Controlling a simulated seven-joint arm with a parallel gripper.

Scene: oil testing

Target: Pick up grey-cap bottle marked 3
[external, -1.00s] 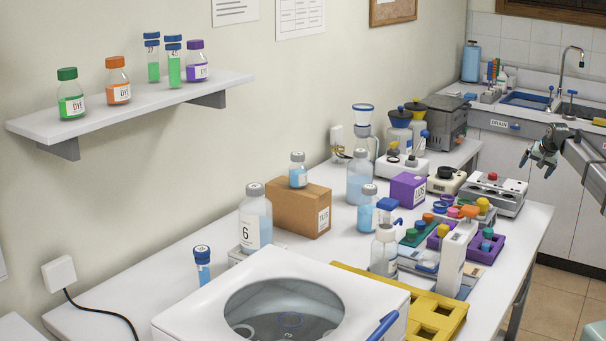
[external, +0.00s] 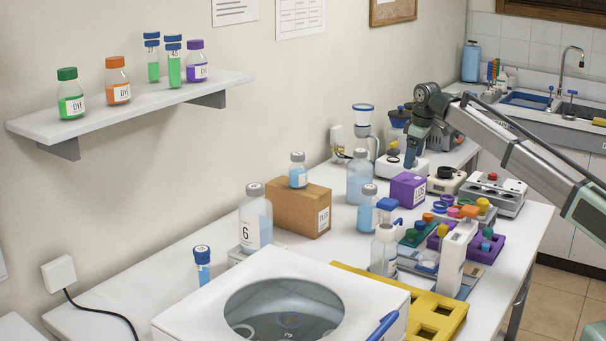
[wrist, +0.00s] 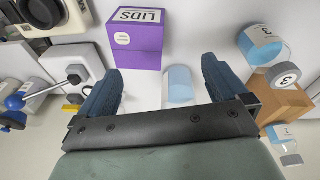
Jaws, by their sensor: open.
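A grey-cap bottle with pale blue liquid and a 3 on its label and cap lies to the right in the wrist view (wrist: 262,48). It appears to be the bottle in front of the cardboard box in the external view (external: 367,214). My gripper (external: 409,163) is open and points down behind the purple box. In the wrist view its fingers (wrist: 160,85) are spread and empty. A pale blue bottle (wrist: 179,84) shows between them, farther off, its upper part hidden by the gripper. It appears to be the larger grey-cap bottle by the box (external: 359,186).
A purple LIDS box (external: 408,188) stands close to the bottles. A cardboard box (external: 290,208) carries a small grey-cap bottle (external: 298,177). A bottle marked 6 (external: 256,222) stands farther left. Coloured lids and instruments crowd the right side.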

